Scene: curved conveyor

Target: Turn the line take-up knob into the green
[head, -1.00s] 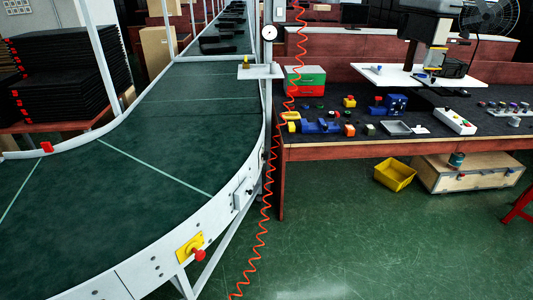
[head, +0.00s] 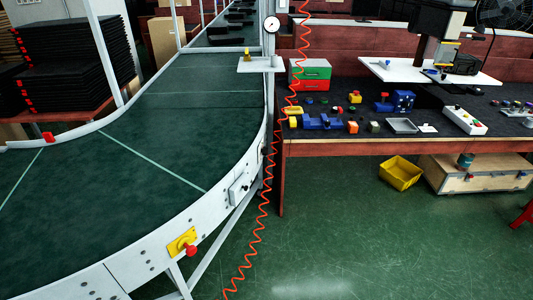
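A curved conveyor with a dark green belt (head: 160,125) fills the left half of the head view. A round white gauge (head: 271,24) stands on a post at its far right edge; its needle and any green zone are too small to read. A small white shelf (head: 261,65) below the gauge carries a small yellow piece (head: 247,53). A grey box (head: 239,188) with a small dark control sits on the conveyor's side rail. I cannot tell which part is the take-up knob. Neither of my grippers is in view.
A red knob on a yellow plate (head: 181,242) sticks out from the near rail. A coiled red hose (head: 266,190) hangs beside the conveyor. The workbench (head: 350,147) at the right holds several parts. A yellow bin (head: 401,173) stands on the floor. The green floor (head: 370,245) in front is clear.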

